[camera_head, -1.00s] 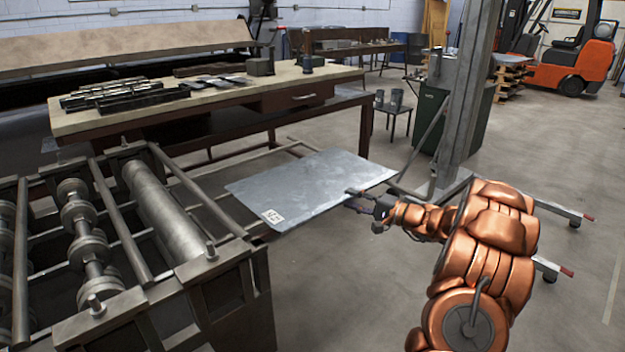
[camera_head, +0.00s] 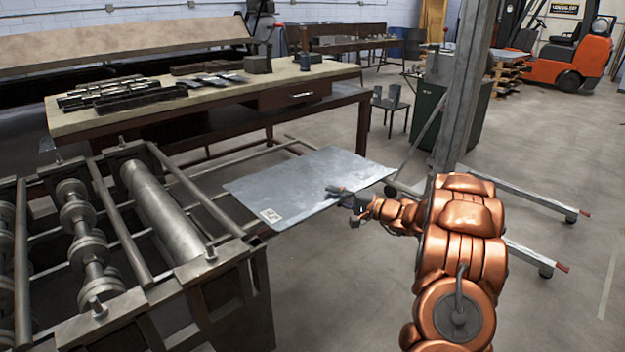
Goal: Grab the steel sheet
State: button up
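The steel sheet (camera_head: 300,183) is a flat, thin grey plate with a small white label near its front left corner. It lies level, with its left part over the rails beside the roller machine and its right part towards my arm. My gripper (camera_head: 346,206) is at the sheet's front right edge. One finger shows over the sheet's top face, and another part hangs lower, in front of the edge. The fingers look spread apart. I cannot tell whether they touch the sheet, and the underside of the sheet is hidden.
A roller machine (camera_head: 165,212) stands at the left front. A workbench (camera_head: 215,96) with metal parts is behind the sheet. A grey post (camera_head: 462,90) with a wheeled base stands behind my arm.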

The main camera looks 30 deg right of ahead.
grip_shut()
dwell(0.3)
jog(key=shift+r, duration=0.1)
